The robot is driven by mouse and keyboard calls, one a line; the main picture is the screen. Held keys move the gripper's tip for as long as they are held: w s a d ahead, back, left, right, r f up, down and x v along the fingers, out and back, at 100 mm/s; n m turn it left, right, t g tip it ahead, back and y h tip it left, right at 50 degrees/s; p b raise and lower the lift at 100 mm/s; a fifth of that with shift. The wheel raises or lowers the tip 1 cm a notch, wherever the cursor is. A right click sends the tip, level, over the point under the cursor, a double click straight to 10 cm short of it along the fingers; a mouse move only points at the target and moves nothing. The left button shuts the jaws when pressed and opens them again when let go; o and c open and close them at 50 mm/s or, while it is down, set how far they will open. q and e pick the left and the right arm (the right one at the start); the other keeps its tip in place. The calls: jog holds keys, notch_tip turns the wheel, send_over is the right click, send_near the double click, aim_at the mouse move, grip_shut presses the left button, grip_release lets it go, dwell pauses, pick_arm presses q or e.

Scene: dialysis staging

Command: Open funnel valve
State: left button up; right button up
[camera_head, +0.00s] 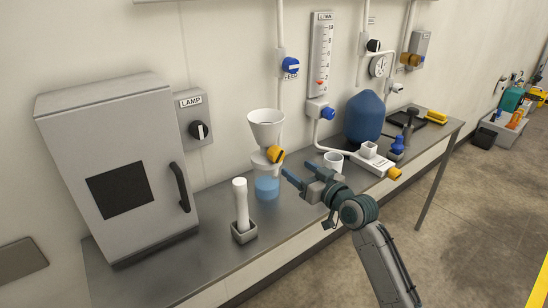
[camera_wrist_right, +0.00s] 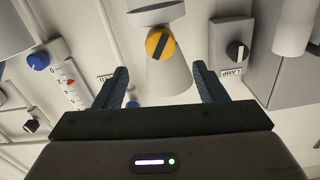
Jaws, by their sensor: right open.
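The white funnel (camera_head: 265,128) stands above a clear vessel of blue liquid (camera_head: 267,187) on the bench. Its yellow valve knob (camera_head: 276,154) sits just under the cone, facing right. My right gripper (camera_head: 298,171) is open and empty, a short way to the right of the knob and slightly lower, apart from it. In the right wrist view the yellow knob (camera_wrist_right: 160,44) with a dark bar lies beyond and between my open fingertips (camera_wrist_right: 160,74). The funnel cone (camera_wrist_right: 172,78) also shows there, upside down. My left gripper is not in view.
A grey cabinet (camera_head: 118,160) and the LAMP switch (camera_head: 199,130) are at left. A white cylinder in a holder (camera_head: 243,230) stands near the front. A blue jug (camera_head: 365,118) stands farther right.

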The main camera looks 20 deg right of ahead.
aim_at(280, 157)
jog(key=p+x, duration=0.2)
jog(key=x, duration=0.7)
jog(key=shift+w+a, duration=0.15)
jog(key=shift+w, duration=0.2)
jog(key=c, duration=1)
jog(key=shift+f, duration=0.1)
